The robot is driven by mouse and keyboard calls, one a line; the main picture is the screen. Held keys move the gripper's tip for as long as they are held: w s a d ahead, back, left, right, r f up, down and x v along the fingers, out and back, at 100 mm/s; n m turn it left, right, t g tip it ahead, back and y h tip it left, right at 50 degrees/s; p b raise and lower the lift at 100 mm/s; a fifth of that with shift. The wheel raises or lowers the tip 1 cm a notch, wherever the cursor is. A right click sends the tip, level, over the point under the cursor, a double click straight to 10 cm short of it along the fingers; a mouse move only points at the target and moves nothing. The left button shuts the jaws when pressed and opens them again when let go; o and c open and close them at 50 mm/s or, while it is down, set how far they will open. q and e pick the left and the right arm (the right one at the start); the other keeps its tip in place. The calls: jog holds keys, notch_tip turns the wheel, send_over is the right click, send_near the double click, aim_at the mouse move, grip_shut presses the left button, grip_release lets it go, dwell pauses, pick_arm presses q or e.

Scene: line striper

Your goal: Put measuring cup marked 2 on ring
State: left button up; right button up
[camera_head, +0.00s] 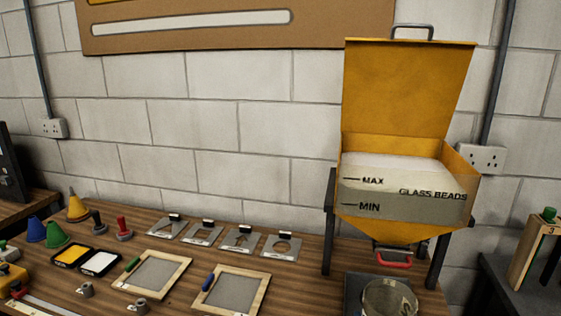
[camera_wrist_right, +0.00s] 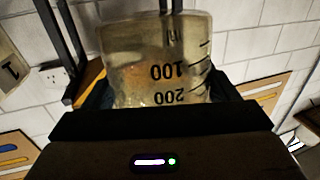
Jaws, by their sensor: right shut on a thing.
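My right gripper (camera_wrist_right: 158,98) is shut on a clear measuring cup (camera_wrist_right: 155,55). Its dark graduations 100 and 200 appear upside down in the right wrist view. In the head view a clear round cup (camera_head: 390,297) shows at the bottom edge, in front of a dark plate (camera_head: 358,290) below the hopper. It looks like the held cup, but its lower part and my gripper are cut off there. I cannot read a mark 2 on it, and I cannot pick out the ring. I cannot tell whether the cup touches anything. My left gripper is out of view.
The yellow glass-bead hopper (camera_head: 405,190) stands open on dark legs, with a red handle (camera_head: 393,259) low in front. Several metal stencil plates (camera_head: 282,246) and two framed screens (camera_head: 236,291) lie on the wooden bench to its left. A wooden block (camera_head: 531,250) stands at right.

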jog(key=shift+h, duration=0.3)
jog(key=s+f, duration=0.1)
jog(key=f, duration=0.1)
jog(key=s+f, duration=0.4)
jog(key=f, duration=0.1)
jog(key=shift+s, duration=0.2)
jog(key=shift+w+a, duration=0.1)
jog(key=shift+w, duration=0.1)
